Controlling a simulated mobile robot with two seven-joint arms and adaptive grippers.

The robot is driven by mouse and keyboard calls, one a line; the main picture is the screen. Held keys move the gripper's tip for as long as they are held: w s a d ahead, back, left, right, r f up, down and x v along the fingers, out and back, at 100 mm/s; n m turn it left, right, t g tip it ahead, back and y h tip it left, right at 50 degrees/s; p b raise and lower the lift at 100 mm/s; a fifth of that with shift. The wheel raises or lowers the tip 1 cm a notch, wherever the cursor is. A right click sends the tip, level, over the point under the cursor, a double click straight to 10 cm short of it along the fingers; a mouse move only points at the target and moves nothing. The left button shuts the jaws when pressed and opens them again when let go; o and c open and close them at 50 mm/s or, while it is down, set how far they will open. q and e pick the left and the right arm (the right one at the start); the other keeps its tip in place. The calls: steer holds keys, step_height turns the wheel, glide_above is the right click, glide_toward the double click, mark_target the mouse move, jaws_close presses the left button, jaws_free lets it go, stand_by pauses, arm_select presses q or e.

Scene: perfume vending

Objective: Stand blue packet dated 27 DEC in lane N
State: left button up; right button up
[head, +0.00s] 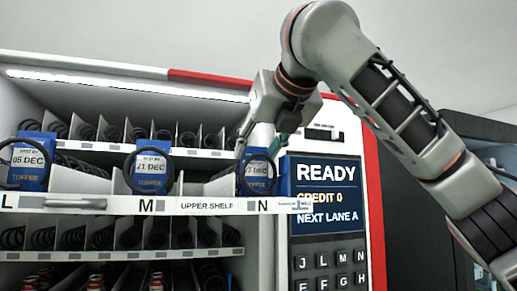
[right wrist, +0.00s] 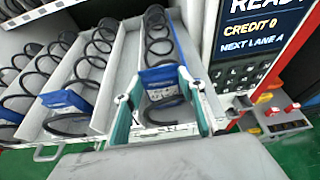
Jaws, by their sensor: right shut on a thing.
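The blue packet dated 27 DEC (head: 257,178) stands upright at the front of lane N on the upper shelf (head: 212,206), behind the N label. A dark coil loop shows around its front. My right gripper (head: 261,148) comes from above and is shut on this packet, one finger at each side. In the right wrist view the packet (right wrist: 164,77) is between the two teal fingertips (right wrist: 160,105), at the front end of the lane's coil. My left gripper is not in view.
Blue packets dated 21 DEC (head: 150,172) and 05 DEC (head: 29,163) stand in lane M and lane L to the left. Lane dividers flank lane N. The display (head: 324,188) and keypad (head: 330,270) panel is close on the right.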

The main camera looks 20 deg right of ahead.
steer(key=shift+f, duration=0.15)
steer(key=o, duration=0.9)
steer(key=shift+w+d, duration=0.1)
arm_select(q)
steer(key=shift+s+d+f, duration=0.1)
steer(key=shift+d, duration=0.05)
arm_select(e)
steer(key=shift+r, duration=0.2)
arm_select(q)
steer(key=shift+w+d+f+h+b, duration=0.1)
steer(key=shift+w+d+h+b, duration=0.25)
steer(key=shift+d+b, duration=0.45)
arm_select(e)
steer(key=v, duration=1.2)
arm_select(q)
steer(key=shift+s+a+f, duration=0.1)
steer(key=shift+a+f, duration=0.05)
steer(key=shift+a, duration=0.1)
